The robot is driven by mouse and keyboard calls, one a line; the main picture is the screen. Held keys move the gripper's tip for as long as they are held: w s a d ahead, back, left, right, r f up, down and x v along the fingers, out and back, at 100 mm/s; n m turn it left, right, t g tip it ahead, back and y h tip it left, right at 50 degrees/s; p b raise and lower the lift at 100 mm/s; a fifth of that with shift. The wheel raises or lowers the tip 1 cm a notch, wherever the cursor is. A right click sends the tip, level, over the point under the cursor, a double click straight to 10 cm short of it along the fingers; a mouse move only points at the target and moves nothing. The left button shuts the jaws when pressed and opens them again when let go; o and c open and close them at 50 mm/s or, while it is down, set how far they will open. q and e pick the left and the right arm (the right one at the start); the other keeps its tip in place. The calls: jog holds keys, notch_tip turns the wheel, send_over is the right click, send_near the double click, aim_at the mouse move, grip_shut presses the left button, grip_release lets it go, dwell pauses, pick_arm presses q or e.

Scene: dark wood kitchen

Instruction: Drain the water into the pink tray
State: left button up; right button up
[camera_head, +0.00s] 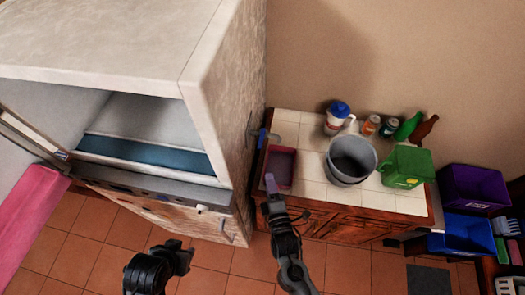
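The pink tray (281,167) sits at the left end of the white tiled counter, its inside dark. My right gripper (272,188) reaches up from below to the tray's front left edge. A small purple-pink piece shows at its tip; I cannot tell whether it touches the tray or holds anything. A grey bucket (350,162) stands upright on the counter, right of the tray; its inside is dark and I cannot make out any water. My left gripper (184,260) is low over the floor, away from the counter; its finger opening is unclear.
A white jug with a blue lid (337,118), small jars and bottles stand behind the bucket. A green box (407,167) is right of it. Purple (474,186) and blue (467,232) bins stand farther right. A tall pale cabinet (225,95) borders the counter's left.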

aim_at(260, 144)
jog(key=shift+t+y, duration=0.3)
jog(key=shift+t, duration=0.1)
jog(key=r+x, duration=0.1)
jog(key=x, duration=0.3)
jog(key=r+p+x, duration=0.1)
jog(key=x, duration=0.4)
jog(key=r+x, duration=0.1)
jog(key=x, duration=0.3)
jog(key=shift+w+a, duration=0.3)
jog(key=shift+c, duration=0.3)
grip_shut()
